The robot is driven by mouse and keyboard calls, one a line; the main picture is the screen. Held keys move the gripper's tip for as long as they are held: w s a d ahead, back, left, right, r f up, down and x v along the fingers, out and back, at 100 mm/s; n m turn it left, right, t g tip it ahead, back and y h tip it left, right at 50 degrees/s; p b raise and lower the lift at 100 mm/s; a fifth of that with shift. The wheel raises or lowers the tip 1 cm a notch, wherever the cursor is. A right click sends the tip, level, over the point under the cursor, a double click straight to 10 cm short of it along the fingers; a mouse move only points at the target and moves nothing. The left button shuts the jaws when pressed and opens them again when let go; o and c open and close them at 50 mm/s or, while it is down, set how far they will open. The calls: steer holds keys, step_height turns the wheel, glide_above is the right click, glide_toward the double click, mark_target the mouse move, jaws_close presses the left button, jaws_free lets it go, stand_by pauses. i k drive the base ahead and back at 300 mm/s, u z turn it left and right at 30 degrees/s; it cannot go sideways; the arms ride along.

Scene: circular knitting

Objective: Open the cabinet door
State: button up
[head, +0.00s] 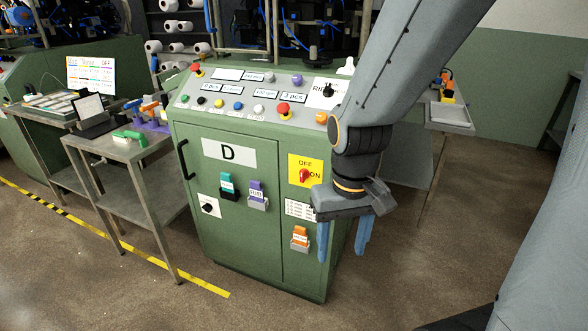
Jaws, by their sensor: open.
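The green cabinet's door (232,216) carries a white plate with the letter D and looks closed. Its black handle (184,160) is a vertical bar at the door's left edge. A small black knob on a white plate (208,206) sits low on the door's left side. My gripper (343,243) hangs to the right of the door, in front of the cabinet's right edge. Its two blue fingers point down and are apart, with nothing seen between them. It is well away from the handle. My arm hides part of the cabinet's right side.
A red rotary switch on a yellow plate (305,175) is beside my gripper. A sloped button panel (257,95) tops the cabinet. A metal side table (117,148) with tools stands close to the left. Floor in front is clear.

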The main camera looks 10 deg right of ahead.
mark_target(240, 230)
steer(key=z, duration=0.05)
steer(key=k, duration=0.4)
steer(key=u, duration=0.8)
steer(key=i, duration=1.65)
steer(key=z, duration=0.7)
